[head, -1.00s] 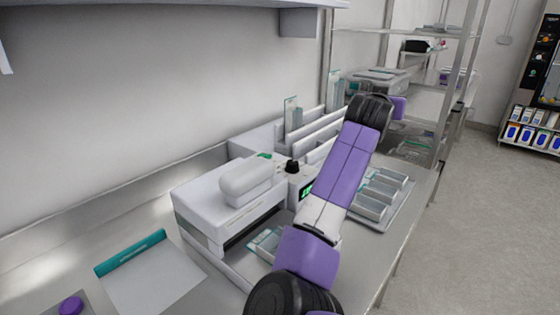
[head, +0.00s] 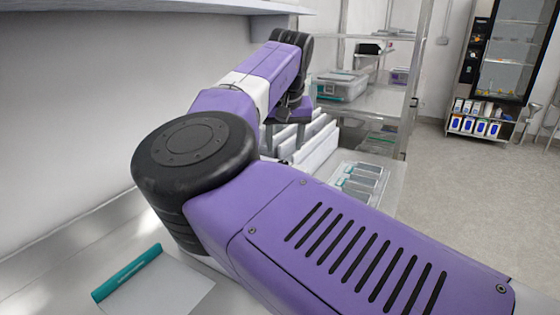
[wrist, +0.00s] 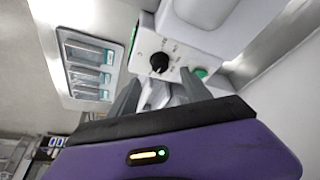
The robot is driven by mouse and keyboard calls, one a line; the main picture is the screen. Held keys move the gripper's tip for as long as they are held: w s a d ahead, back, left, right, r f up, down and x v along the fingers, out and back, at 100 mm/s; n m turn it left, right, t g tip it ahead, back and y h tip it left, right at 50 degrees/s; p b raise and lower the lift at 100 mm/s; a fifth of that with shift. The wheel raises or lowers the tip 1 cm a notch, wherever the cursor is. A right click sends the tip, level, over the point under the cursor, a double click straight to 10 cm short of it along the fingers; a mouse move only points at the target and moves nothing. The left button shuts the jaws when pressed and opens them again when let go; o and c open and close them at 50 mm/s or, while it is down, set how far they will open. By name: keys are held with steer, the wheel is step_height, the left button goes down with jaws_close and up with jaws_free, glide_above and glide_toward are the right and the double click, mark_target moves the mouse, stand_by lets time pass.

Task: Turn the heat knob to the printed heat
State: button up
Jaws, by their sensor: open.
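The black heat knob (wrist: 158,62) sits on the white front panel (wrist: 149,44) of the machine in the wrist view. Small marks around it are too small to read. My gripper (wrist: 160,88) is open and empty, its two grey fingers spread below the knob in the picture and apart from it. In the head view my arm hides the knob and most of the machine. A pale sheet with a teal strip (head: 128,272) lies at the lower left; no print on it can be read.
A round green button (wrist: 201,73) is on the panel right of the knob. The machine's white rounded handle (wrist: 205,10) is close above. A tray with several packs (wrist: 88,68) lies left. White upright dividers (head: 310,143) and a metal rack (head: 412,85) stand beyond my arm.

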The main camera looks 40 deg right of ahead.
steer(key=x, duration=0.7)
steer(key=shift+w+d+f, duration=0.1)
steer(key=shift+w+f, duration=0.05)
jaws_close()
